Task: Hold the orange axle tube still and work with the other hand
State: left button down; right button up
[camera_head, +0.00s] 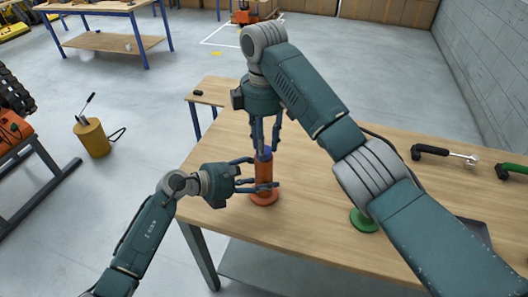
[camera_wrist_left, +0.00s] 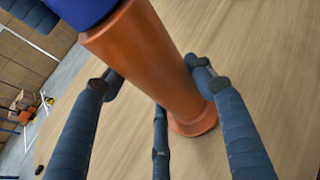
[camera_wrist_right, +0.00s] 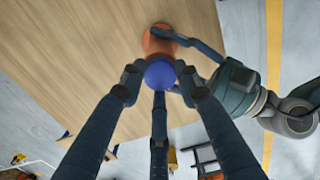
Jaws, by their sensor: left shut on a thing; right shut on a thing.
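The orange axle tube (camera_head: 264,178) stands upright on the wooden table near its left front edge; its flared foot shows in the left wrist view (camera_wrist_left: 192,122). My left gripper (camera_head: 262,187) is shut around the tube's side from the left. A blue part (camera_head: 264,153) sits at the top of the tube; it shows as a round blue top in the right wrist view (camera_wrist_right: 160,73). My right gripper (camera_head: 266,147) comes down from above and is shut on this blue part.
A green round piece (camera_head: 363,220) is partly behind my right arm. A black-handled tool (camera_head: 430,151) and a green-handled tool (camera_head: 512,170) lie at the right of the table (camera_head: 320,240). A yellow can (camera_head: 92,138) stands on the floor at left.

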jog(key=n, duration=0.3)
jog(key=shift+n, duration=0.3)
jog(key=n, duration=0.4)
jog(key=shift+n, duration=0.6)
jog(key=n, duration=0.6)
jog(key=shift+n, duration=0.4)
jog(key=n, duration=0.3)
